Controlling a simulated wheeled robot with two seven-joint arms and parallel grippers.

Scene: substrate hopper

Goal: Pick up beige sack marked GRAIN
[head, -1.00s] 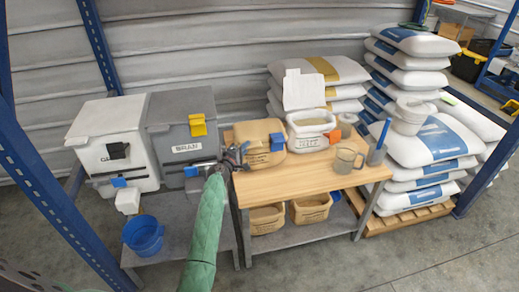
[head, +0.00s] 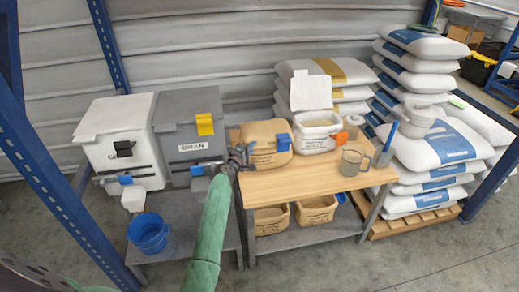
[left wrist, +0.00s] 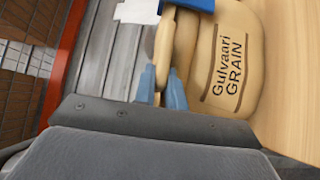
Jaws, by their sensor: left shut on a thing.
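The beige sack marked GRAIN (head: 264,150) sits upright on the left end of the wooden table, with a blue clip (head: 283,143) at its top right. In the left wrist view the sack (left wrist: 232,60) shows its printed face, and a narrow beige part of it lies between blue fingers. My left gripper (head: 240,157) is at the sack's left side. It also shows in the left wrist view (left wrist: 162,85), shut on that beige edge. The sack appears to rest on the table. My right gripper is out of view.
A grey BRAN hopper (head: 190,135) and a white hopper (head: 122,148) stand left. Right of the sack are a white tub (head: 318,142), a mug (head: 352,162) and a blue-handled tool (head: 389,135). The table's front (head: 310,182) is clear. Stacked sacks (head: 432,145) stand right.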

